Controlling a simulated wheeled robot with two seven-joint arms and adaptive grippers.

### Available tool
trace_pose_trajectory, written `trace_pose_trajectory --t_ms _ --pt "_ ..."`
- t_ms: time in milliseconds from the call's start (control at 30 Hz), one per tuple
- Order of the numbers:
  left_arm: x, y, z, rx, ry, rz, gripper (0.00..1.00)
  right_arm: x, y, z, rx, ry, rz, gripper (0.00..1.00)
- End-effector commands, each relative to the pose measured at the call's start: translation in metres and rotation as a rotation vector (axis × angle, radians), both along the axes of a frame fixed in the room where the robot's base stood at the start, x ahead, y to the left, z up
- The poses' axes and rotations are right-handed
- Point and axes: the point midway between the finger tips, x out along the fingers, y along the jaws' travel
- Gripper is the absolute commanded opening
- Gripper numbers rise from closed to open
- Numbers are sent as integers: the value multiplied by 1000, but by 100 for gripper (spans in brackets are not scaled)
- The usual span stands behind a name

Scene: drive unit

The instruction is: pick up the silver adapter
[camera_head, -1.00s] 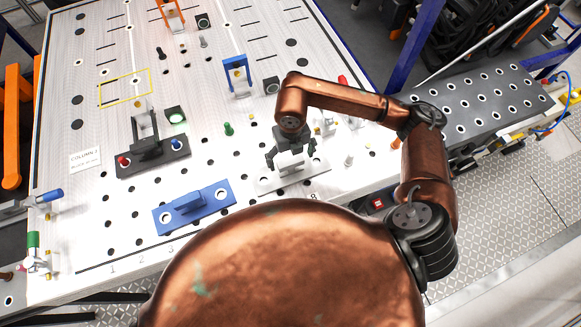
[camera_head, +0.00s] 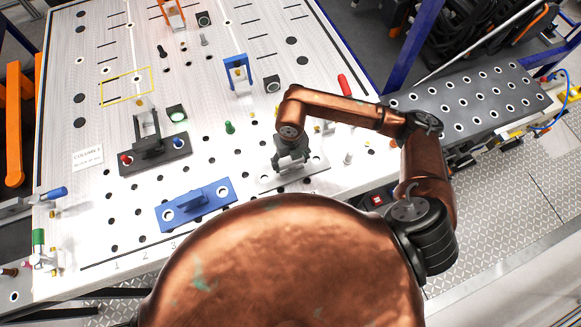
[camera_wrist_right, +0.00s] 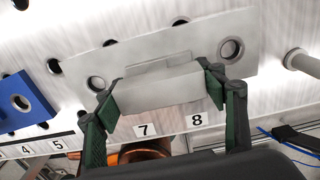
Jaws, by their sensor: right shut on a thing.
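The silver adapter (camera_head: 266,180) is a flat plate with a hole near each end and a raised block in the middle. It lies on the white perforated table near its front edge, to the right of the blue adapter (camera_head: 167,216). My right gripper (camera_head: 292,165) is over its middle. In the right wrist view the adapter (camera_wrist_right: 185,45) shows large, and the fingers of my right gripper (camera_wrist_right: 165,90) are closed on the two ends of its raised block. The plate appears to rest on the table. My left gripper is not in view.
A black fixture (camera_head: 163,155) with red and blue knobs stands to the left. A green peg (camera_head: 230,127) and a blue arch (camera_head: 237,72) stand farther back. A pale peg (camera_head: 348,158) is close on the right; it also shows in the right wrist view (camera_wrist_right: 301,63).

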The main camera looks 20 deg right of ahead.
Motion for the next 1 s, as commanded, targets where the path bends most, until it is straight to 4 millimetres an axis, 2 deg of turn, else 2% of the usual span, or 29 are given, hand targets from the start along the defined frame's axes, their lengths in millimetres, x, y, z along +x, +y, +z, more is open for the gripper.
trace_pose_trajectory --t_ms 67,767,1000 --pt "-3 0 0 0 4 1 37 0 -1 0 -1 0 -1 55" --pt "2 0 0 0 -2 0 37 1 -1 0 -2 -2 -2 7" --pt "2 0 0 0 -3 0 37 2 0 1 0 -4 -1 6"
